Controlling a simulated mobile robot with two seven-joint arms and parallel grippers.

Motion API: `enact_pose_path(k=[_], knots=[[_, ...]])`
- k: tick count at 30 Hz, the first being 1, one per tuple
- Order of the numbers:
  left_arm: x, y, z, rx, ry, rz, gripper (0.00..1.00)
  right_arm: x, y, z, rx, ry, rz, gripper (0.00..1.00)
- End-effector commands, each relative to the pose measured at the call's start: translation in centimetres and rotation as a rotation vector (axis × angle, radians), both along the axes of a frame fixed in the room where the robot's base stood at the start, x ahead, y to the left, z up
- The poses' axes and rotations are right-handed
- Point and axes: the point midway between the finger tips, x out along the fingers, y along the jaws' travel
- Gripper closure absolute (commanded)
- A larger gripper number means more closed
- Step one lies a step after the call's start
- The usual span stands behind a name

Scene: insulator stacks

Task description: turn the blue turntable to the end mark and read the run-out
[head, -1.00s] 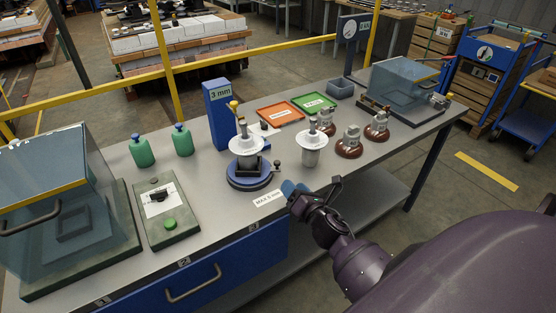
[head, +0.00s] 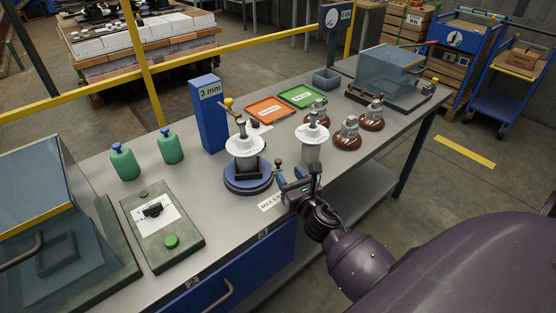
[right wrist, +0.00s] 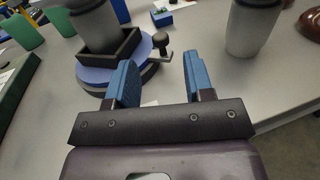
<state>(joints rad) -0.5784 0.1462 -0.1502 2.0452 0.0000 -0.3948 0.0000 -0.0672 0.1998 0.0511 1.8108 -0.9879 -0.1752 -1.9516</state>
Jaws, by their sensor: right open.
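The blue turntable (head: 246,184) stands on the grey bench with a square dark holder and a white-topped grey insulator stack (head: 245,146) on it. Its small dark knob (head: 279,164) sticks out on the right side; in the right wrist view the knob (right wrist: 161,42) stands just beyond the fingertips, in line with the gap. My right gripper (head: 286,182) is open and empty at the bench's front edge, close to the turntable. Its two blue fingers (right wrist: 160,66) show apart in the right wrist view. The left gripper is not in view.
A blue post (head: 209,115) marked 3 mm stands behind the turntable. A second insulator stack (head: 311,150) stands to its right, with several brown-based pieces beyond. A box with a green button (head: 171,242) lies left. A MAX label (head: 270,203) lies at the front edge.

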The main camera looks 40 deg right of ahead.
Motion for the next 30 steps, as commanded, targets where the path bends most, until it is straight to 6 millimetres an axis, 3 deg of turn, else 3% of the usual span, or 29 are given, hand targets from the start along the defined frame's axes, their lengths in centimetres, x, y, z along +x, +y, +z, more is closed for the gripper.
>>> enact_pose_path(k=[6, 13, 27, 30], knots=[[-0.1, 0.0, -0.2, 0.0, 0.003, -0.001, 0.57, 3.7, -0.7, -0.1, 0.0, 0.0, 0.0, 0.52], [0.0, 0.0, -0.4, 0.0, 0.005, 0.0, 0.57, 6.5, -1.2, -0.1, 0.001, 0.001, 0.0, 0.52], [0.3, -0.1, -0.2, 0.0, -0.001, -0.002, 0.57, 7.6, -1.4, 0.0, 0.001, 0.001, 0.0, 0.52], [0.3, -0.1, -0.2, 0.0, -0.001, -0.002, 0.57, 7.6, -1.4, 0.0, 0.001, 0.001, 0.0, 0.64]])
